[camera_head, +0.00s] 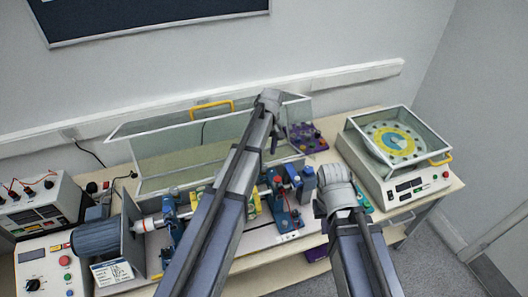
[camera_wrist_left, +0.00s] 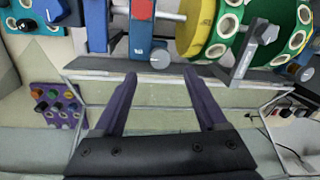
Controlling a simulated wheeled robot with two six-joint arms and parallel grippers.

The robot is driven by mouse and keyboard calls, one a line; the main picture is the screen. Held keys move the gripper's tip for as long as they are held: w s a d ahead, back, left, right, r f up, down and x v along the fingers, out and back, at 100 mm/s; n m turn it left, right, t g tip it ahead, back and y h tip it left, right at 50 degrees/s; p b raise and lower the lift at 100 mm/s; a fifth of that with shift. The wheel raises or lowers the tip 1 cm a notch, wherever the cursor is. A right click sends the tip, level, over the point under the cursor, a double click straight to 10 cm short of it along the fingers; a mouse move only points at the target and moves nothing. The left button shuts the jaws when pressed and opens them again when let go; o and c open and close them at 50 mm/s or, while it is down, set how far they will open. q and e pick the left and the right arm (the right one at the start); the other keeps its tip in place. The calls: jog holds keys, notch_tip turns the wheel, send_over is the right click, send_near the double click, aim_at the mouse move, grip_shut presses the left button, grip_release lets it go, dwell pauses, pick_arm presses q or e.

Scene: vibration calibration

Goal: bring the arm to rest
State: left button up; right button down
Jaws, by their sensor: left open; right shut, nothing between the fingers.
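My left arm reaches up across the bench in the head view, its wrist (camera_head: 270,98) over the clear cover's back area. In the left wrist view my left gripper (camera_wrist_left: 159,72) is open and empty, its two purple fingers apart in front of the rig's base edge. My right arm comes in from the bottom, its pale round wrist (camera_head: 338,190) at the bench's front, right of the rig. My right gripper is shut and empty, its fingers mostly hidden by the wrist and forearm in the head view.
The shaft rig has a grey motor (camera_head: 96,238), a blue-red stand (camera_wrist_left: 142,30) and a yellow-green disc (camera_wrist_left: 215,28). An open clear cover (camera_head: 165,143) stands behind. A purple knob board (camera_head: 308,138), a covered balancing unit (camera_head: 398,180) and a power supply (camera_head: 40,205) sit around it.

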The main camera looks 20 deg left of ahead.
pick_arm(q)
notch_tip(320, 180, up, 2)
jog(key=shift+w+d+r+p, duration=0.1)
jog(key=shift+p, duration=0.5)
pick_arm(e)
notch_tip(320, 180, up, 2)
jog(key=shift+r, duration=0.1)
pick_arm(q)
jog(key=s+d+f+m+b, duration=0.4)
jog(key=s+f+b, duration=0.1)
jog(key=s, duration=0.3)
jog(key=s+d+f+m+b, duration=0.4)
jog(key=s+f+b, duration=0.1)
jog(key=s, duration=0.4)
jog(key=s+d+f+m+b, duration=0.4)
jog(key=s+f+m+b, duration=0.1)
jog(key=s, duration=0.3)
jog(key=shift+s+d+t, duration=0.15)
jog(key=shift+d+t, duration=0.15)
jog(key=shift+d, duration=0.05)
pick_arm(e)
notch_tip(320, 180, down, 15)
pick_arm(q)
jog(key=shift+c, duration=0.2)
